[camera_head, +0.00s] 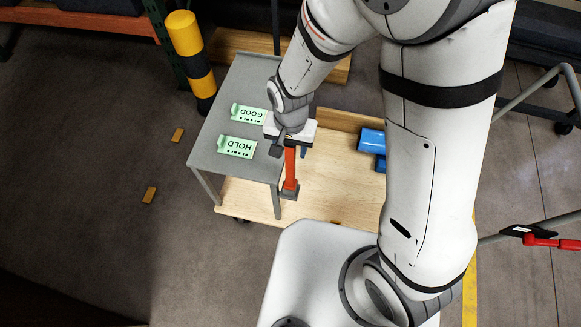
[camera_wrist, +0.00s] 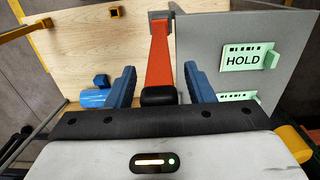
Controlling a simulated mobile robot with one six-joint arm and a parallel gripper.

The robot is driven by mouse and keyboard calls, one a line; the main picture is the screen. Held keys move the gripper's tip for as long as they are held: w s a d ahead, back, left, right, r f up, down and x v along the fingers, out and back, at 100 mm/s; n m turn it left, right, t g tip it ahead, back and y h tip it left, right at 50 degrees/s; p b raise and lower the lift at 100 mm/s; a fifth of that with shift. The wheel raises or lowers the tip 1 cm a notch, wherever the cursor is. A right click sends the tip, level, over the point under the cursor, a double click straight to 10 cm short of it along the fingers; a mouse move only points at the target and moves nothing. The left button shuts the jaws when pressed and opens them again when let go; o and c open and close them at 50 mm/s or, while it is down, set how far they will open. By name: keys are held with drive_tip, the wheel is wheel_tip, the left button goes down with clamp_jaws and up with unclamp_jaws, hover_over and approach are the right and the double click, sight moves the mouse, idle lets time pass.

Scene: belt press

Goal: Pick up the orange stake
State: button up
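The orange stake (camera_head: 290,170) is a long bar with a grey block at one end, at the right edge of the grey table. In the wrist view the stake (camera_wrist: 160,58) runs from the grey block at the top to a black end between my fingers. My gripper (camera_wrist: 160,84) is open, with one blue finger on each side of the stake and visible gaps. In the head view my gripper (camera_head: 290,152) is at the stake's upper end; the wrist partly hides that end.
The grey table (camera_head: 213,140) bears green HOLD (camera_head: 236,147) and GOOD (camera_head: 249,114) plates. A yellow-black post (camera_head: 191,55) stands behind. Floor at left is mostly clear.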

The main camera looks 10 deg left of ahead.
clamp_jaws()
idle(0.3)
drive_tip(key=shift+r, duration=0.15)
idle(0.3)
wheel_tip(320, 180, up, 10)
drive_tip(key=shift+f, duration=0.1)
idle(0.3)
